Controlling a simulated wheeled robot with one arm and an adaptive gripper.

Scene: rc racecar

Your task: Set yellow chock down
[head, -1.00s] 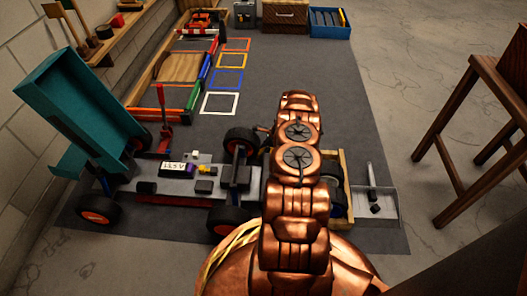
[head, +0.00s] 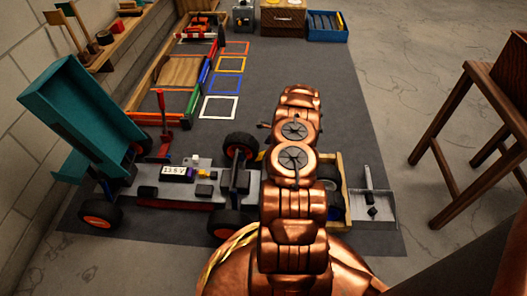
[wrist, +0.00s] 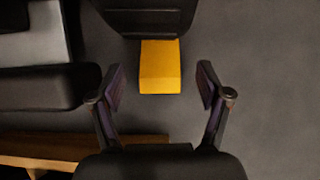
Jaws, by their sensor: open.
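The yellow chock (wrist: 160,67) rests on the dark grey mat in the wrist view, up against a black wheel (wrist: 145,15). My gripper (wrist: 160,85) is open, its two fingers spread to either side of the chock's near end. The fingers are apart from the chock, with mat showing between. In the head view my copper arm covers the gripper and most of that area; only a small yellow patch shows beside the arm, and I cannot tell if it is the chock.
The car chassis (head: 175,188) lies to the left of my arm, with its teal body shell (head: 85,115) tilted up. A wooden tray edge (wrist: 50,140) runs close by the gripper. A grey tray (head: 385,220) with small dark parts lies right.

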